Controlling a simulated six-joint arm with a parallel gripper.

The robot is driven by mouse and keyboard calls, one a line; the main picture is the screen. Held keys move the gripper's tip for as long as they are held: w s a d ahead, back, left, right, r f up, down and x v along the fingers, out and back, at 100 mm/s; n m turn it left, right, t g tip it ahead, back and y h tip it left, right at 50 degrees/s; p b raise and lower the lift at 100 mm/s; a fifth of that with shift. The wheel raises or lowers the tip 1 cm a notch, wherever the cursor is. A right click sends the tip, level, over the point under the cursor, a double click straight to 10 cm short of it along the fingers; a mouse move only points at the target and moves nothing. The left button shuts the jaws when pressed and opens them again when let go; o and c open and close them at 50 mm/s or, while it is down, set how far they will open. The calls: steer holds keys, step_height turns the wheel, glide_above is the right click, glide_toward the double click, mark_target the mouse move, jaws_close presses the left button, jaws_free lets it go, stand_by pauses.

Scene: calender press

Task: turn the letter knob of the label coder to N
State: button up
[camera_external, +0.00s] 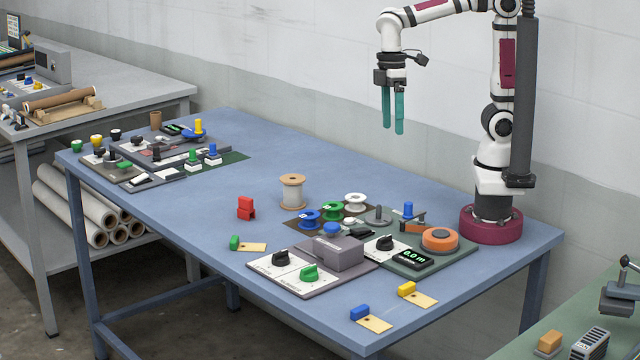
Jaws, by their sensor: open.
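What looks like the label coder is a grey unit (338,252) with a blue button on top, near the front of the blue table. On white plates at its front left sit a black knob (281,258) and a green knob (309,274). The lettering is too small to read, so I cannot tell which is the letter knob or where it points. My gripper (393,127) has teal fingers hanging down, open and empty. It is high above the back of the table, well apart from the coder.
Right of the coder is a dark green panel (440,262) with a black knob, a display and an orange disc. Coloured spools (333,211) stand behind it, and a wooden spool (292,192) to the left. Tags lie near the front edge. The table's middle left is mostly clear.

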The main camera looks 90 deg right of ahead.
steer(key=w+a+n, duration=0.3)
steer(key=w+n, duration=0.3)
steer(key=w, duration=0.3)
steer(key=n+h, duration=0.1)
steer(key=n, duration=1.6)
glide_above(280, 252)
step_height(280, 252, down, 11)
step_height(280, 252, down, 15)
steer(key=shift+r, duration=0.1)
jaws_close()
